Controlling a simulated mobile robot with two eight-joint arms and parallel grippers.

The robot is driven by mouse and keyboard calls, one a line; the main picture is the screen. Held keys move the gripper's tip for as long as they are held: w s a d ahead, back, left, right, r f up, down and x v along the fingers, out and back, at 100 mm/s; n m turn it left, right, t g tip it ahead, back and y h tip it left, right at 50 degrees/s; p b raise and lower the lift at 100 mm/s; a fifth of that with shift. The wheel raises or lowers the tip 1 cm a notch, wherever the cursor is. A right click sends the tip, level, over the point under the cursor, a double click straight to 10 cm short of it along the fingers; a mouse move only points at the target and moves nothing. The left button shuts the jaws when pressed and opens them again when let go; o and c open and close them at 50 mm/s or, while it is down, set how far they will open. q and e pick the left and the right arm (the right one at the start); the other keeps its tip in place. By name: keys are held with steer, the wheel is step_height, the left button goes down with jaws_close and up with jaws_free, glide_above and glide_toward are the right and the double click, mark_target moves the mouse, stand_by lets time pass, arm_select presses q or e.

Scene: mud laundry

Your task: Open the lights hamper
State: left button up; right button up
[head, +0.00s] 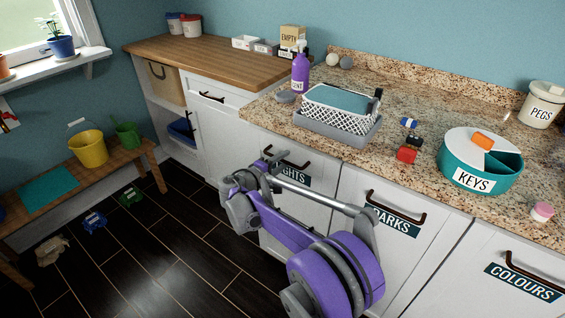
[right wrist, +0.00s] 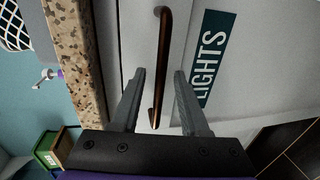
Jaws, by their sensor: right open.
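The lights hamper (head: 325,176) is a white front panel under the granite counter, with a dark teal label partly hidden by my right arm. Its front looks flush with the cabinet. Its dark bronze bar handle (head: 290,160) is near the top edge. In the right wrist view the handle (right wrist: 164,55) runs upright and its lower end lies between the two fingers. The LIGHTS label (right wrist: 212,55) is just to the right. My right gripper (right wrist: 160,73) is open around the line of the handle; I cannot tell whether it touches. My left gripper is out of view.
The darks hamper (head: 355,210) and colours hamper (head: 500,275) are to the right, both shut. A bench (head: 85,180) stands left; dark floor lies between.

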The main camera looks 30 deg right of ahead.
steer(key=shift+w+d, duration=0.1)
steer(key=shift+d, duration=0.15)
jaws_close()
stand_by(1.4)
